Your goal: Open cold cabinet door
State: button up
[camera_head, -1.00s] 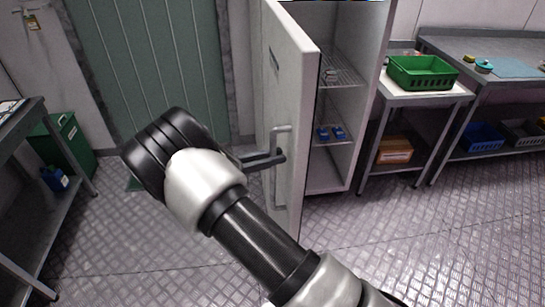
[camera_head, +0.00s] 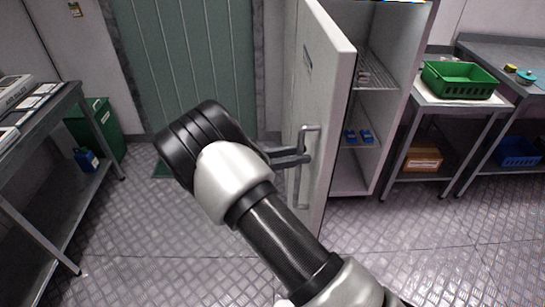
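The cold cabinet door (camera_head: 327,100) is a pale panel standing wide open, swung out toward me, with its edge facing the camera. Its grey vertical bar handle (camera_head: 303,185) is on the left-hand face. My gripper (camera_head: 301,156) reaches the handle from the left, and its dark fingers appear closed around the bar at mid-height. The exact finger contact is small and partly hidden. The cabinet (camera_head: 399,85) is open to the right of the door. Its wire shelves hold small blue items (camera_head: 358,136) and a few small grey items.
A steel table with a green crate (camera_head: 459,80) stands right of the cabinet, a cardboard box (camera_head: 424,158) on its lower shelf. A workbench (camera_head: 35,117) and green bin (camera_head: 98,130) are at left. The floor (camera_head: 180,245) between bench and door is clear.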

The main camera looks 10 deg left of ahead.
jog(key=b+v, duration=0.1)
jog(key=v, duration=1.5)
jog(key=shift+a, duration=0.4)
jog(key=shift+s, duration=0.1)
